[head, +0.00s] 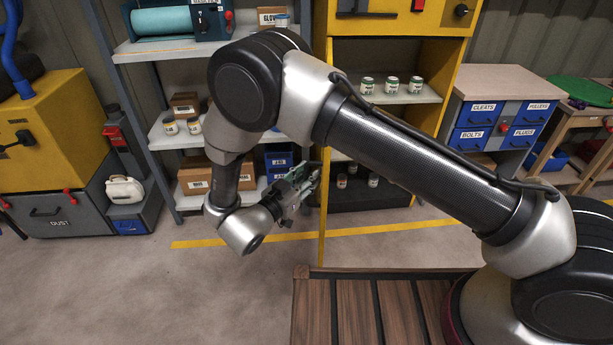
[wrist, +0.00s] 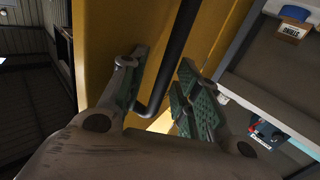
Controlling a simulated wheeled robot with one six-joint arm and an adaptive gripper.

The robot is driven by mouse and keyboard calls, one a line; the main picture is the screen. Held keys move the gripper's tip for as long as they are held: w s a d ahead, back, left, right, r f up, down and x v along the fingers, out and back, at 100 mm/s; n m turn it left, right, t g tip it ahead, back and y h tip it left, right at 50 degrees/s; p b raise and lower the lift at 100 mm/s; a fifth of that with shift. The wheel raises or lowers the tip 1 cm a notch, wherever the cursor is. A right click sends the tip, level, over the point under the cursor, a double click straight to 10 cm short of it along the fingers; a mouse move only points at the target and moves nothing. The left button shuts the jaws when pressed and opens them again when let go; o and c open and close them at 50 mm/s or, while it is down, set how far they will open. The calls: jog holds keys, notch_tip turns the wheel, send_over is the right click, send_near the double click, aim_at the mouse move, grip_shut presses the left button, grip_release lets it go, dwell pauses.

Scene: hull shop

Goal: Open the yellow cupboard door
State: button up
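The yellow cupboard (head: 437,60) stands at the back, its shelves and several cans in plain view. Its yellow door (head: 324,215) stands swung out from the left side and shows nearly edge-on in the head view. My gripper (head: 308,183) is on the left of the door, close to it. In the wrist view the yellow door panel (wrist: 105,35) carries a black bar handle (wrist: 178,50). The handle runs between the two green-padded fingers of my gripper (wrist: 165,92). The fingers are apart, with gaps visible beside the bar. My arm hides part of the cupboard.
A grey shelf rack (head: 160,140) with boxes and cans stands left of the cupboard. A yellow machine (head: 55,125) is at far left. A drawer cabinet (head: 490,85) is at right. A slatted wooden platform (head: 350,310) is in front. Grey floor lies clear at lower left.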

jog(key=v, duration=1.2)
dwell(0.3)
